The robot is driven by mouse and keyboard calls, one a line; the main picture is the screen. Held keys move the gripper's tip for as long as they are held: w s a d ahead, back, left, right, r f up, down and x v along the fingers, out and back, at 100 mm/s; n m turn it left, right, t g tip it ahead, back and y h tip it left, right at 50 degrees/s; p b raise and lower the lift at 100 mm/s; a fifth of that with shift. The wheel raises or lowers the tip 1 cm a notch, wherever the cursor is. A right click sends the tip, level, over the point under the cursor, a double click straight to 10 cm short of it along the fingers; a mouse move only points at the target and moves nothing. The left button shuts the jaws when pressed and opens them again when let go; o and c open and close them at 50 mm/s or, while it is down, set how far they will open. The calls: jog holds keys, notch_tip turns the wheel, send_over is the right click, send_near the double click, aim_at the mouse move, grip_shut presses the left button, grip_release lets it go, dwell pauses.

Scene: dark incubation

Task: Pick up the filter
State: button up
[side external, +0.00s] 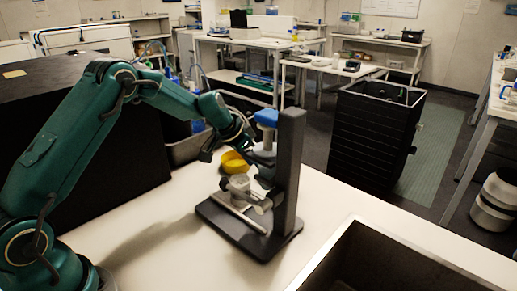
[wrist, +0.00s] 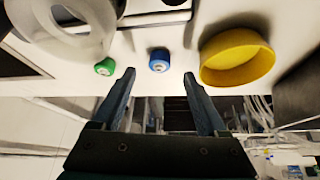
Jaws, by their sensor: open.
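No thing is labelled as the filter, and I cannot tell which one it is. A yellow round piece (side external: 235,162) sits on the white table behind the stand; it also shows in the wrist view at the right as a shallow ring or dish (wrist: 237,57). My gripper (wrist: 159,73) is open, with nothing between its fingers. In the wrist view, a small blue round piece (wrist: 159,60) shows just beyond the gap between the fingertips, and a small green one (wrist: 105,66) near the left fingertip. In the side view my gripper is above the table, close to the yellow piece, its fingertips unclear.
A dark upright stand (side external: 288,170) rises from a flat base (side external: 248,240) with a pale round part (side external: 239,184) on it. A blue-topped piece (side external: 266,118) is beside it. An open dark box (side external: 400,262) is at front right. The white table (side external: 150,235) is clear left of the stand.

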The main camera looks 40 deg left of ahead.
jog(key=shift+x, duration=1.8)
grip_shut()
